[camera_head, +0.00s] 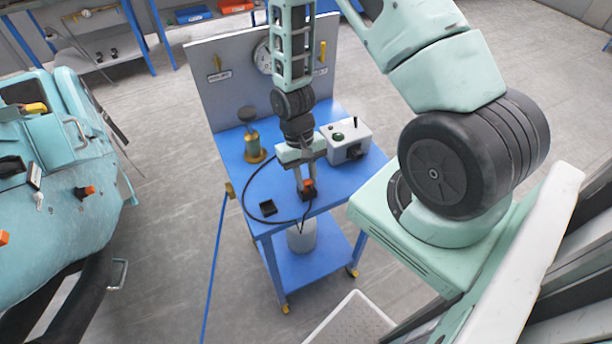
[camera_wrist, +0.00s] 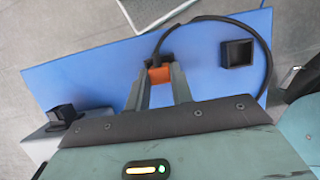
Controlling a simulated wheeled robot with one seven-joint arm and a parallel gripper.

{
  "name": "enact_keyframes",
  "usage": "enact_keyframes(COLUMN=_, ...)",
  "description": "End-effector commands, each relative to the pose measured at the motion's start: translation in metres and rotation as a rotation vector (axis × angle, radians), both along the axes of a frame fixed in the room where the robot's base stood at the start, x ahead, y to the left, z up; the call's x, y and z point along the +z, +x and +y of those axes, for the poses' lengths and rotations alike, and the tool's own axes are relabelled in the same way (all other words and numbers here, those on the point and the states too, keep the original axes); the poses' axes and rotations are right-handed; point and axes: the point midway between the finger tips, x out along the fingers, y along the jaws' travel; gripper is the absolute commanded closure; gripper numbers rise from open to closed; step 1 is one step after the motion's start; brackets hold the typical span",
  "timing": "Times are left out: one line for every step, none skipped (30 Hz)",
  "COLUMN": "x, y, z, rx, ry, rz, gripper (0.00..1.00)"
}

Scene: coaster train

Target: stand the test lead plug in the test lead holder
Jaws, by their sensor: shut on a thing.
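The test lead plug (camera_head: 308,186), with an orange body and black parts, is between the fingers of my gripper (camera_head: 304,180) near the front edge of the blue cart top. In the wrist view the orange part of the plug (camera_wrist: 160,75) shows between the two fingertips (camera_wrist: 160,84). My gripper is shut on it. I cannot tell how far the plug is above the cart top. The test lead holder (camera_head: 268,208) is a small black open square box left of the plug in the head view. In the wrist view the holder (camera_wrist: 223,53) lies right of the plug, apart from it and empty.
A black cable (camera_head: 246,191) loops from the plug around the holder. A grey-white test box (camera_head: 347,141) and a brass fitting (camera_head: 252,147) stand farther back on the cart top (camera_head: 235,160). An upright panel with a gauge (camera_head: 262,57) closes off its back.

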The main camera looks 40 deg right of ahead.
Motion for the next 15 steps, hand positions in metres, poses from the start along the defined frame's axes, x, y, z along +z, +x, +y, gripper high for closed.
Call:
enact_keyframes(x=-0.0017, y=0.0000, z=0.0000, rx=0.000, ry=0.000, rz=0.000, gripper=1.00)
enact_keyframes(x=-0.0022, y=0.0000, z=0.0000, rx=0.000, ry=0.000, rz=0.000, gripper=1.00)
enact_keyframes(x=-0.0028, y=0.0000, z=0.0000, rx=0.000, ry=0.000, rz=0.000, gripper=1.00)
enact_keyframes(x=-0.0034, y=0.0001, z=0.0000, rx=0.000, ry=0.000, rz=0.000, gripper=1.00)
enact_keyframes(x=-0.0033, y=0.0000, z=0.0000, rx=0.000, ry=0.000, rz=0.000, gripper=1.00)
enact_keyframes(x=-0.0028, y=0.0001, z=0.0000, rx=0.000, ry=0.000, rz=0.000, gripper=1.00)
enact_keyframes(x=-0.0027, y=0.0001, z=0.0000, rx=0.000, ry=0.000, rz=0.000, gripper=1.00)
enact_keyframes(x=-0.0026, y=0.0000, z=0.0000, rx=0.000, ry=0.000, rz=0.000, gripper=1.00)
enact_keyframes(x=-0.0026, y=0.0000, z=0.0000, rx=0.000, ry=0.000, rz=0.000, gripper=1.00)
enact_keyframes(x=-0.0026, y=0.0000, z=0.0000, rx=0.000, ry=0.000, rz=0.000, gripper=0.69)
enact_keyframes(x=-0.0025, y=0.0000, z=0.0000, rx=0.000, ry=0.000, rz=0.000, gripper=0.61)
enact_keyframes(x=-0.0025, y=0.0000, z=0.0000, rx=0.000, ry=0.000, rz=0.000, gripper=0.52)
enact_keyframes(x=-0.0025, y=0.0000, z=0.0000, rx=0.000, ry=0.000, rz=0.000, gripper=0.52)
enact_keyframes(x=-0.0025, y=0.0000, z=0.0000, rx=0.000, ry=0.000, rz=0.000, gripper=0.52)
enact_keyframes(x=-0.0025, y=0.0000, z=0.0000, rx=0.000, ry=0.000, rz=0.000, gripper=0.52)
